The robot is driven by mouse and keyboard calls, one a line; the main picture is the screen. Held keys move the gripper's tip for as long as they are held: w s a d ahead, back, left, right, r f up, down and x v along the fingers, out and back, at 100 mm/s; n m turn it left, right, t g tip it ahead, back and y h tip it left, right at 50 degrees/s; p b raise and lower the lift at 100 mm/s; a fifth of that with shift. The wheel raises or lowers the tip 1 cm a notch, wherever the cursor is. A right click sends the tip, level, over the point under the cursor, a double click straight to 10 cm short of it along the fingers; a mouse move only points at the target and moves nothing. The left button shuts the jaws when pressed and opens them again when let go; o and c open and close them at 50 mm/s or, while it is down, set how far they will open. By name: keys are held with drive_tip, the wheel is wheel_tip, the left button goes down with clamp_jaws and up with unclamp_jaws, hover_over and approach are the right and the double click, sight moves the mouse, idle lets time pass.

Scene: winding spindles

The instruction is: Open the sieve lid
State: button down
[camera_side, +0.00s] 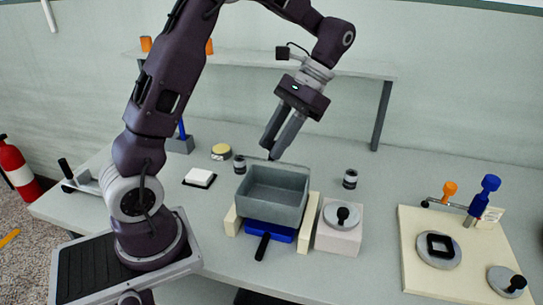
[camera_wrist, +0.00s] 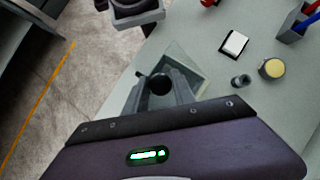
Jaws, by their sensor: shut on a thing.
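The sieve is an open-looking grey box (camera_side: 272,195) between two cream rails, above a blue part (camera_side: 268,231) with a black handle. My gripper (camera_side: 271,148) points down at the box's back edge, its fingers close together. In the wrist view my gripper (camera_wrist: 158,93) is shut around a dark round knob (camera_wrist: 160,84). A pale, see-through square pane (camera_wrist: 187,60) shows beyond the fingers and looks like the sieve lid. The fingers hide part of it. I cannot make out the pane clearly in the side view, nor how far it is tilted.
A white block with a round, knobbed disc (camera_side: 342,214) stands right of the box. Small jars (camera_side: 350,179), a yellow-topped tin (camera_side: 221,152) and a white pad (camera_side: 200,178) lie around. A cream board (camera_side: 415,285) with fittings is at far right. A shelf (camera_side: 350,69) spans the back.

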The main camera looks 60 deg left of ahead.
drive_tip(key=w+a+r, duration=0.1)
drive_tip(key=w+a, duration=0.4)
drive_tip(key=a, duration=0.1)
drive_tip(key=shift+w+r, duration=0.15)
drive_tip(key=shift+w, duration=0.05)
idle(1.0)
drive_tip(key=c, duration=1.2)
unclamp_jaws()
drive_tip(key=shift+s, duration=0.1)
drive_tip(key=shift+o, duration=0.7)
drive_tip(key=shift+d, duration=0.1)
